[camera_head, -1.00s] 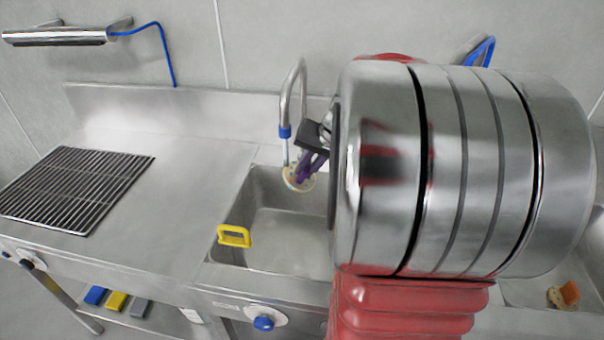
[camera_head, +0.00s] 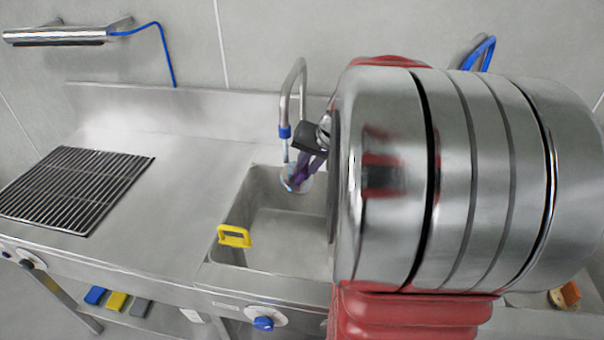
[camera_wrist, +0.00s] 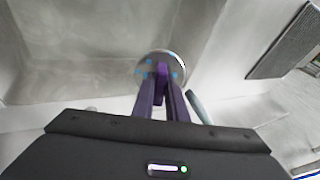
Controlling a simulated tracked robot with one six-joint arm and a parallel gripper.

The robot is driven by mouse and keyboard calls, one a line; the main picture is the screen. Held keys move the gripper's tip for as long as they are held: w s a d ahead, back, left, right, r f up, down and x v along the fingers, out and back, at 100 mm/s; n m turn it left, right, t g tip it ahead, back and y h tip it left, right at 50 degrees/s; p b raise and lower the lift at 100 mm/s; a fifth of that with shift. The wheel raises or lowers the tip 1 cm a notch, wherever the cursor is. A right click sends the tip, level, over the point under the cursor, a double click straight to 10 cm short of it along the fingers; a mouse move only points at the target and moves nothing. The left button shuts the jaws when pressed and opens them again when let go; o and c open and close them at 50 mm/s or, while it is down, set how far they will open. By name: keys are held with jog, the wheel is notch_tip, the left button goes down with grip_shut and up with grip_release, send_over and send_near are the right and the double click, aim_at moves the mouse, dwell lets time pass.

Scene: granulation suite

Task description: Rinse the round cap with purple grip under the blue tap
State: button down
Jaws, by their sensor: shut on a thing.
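The round cap (camera_head: 289,181) is below the blue-collared tap (camera_head: 285,131) over the left sink basin (camera_head: 285,228). A pale stream runs from the tap's mouth down to the cap. My gripper (camera_head: 304,172) has purple fingers and is shut on the cap's purple grip. In the wrist view the cap (camera_wrist: 147,68) shows as a pale grey disc with several blue spots, beyond the fingertips of my gripper (camera_wrist: 163,84). The fingers and the grip cover part of its face. My arm hides the right part of the basin in the head view.
A yellow-handled thing (camera_head: 234,236) sits at the basin's left edge. A cap with an orange grip (camera_head: 566,295) lies in the right basin. A dark grate (camera_head: 72,188) covers the left counter. A blue knob (camera_head: 263,323) is on the front panel. Counter between grate and basin is clear.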

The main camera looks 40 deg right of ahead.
jog(key=shift+s, duration=0.15)
jog(key=s, duration=0.7)
jog(key=shift+s+d, duration=0.2)
jog(key=shift+s, duration=0.15)
dwell(0.6)
dwell(1.2)
jog(key=s+r, duration=0.4)
jog(key=s, duration=0.1)
jog(key=shift+d, duration=0.15)
dwell(0.7)
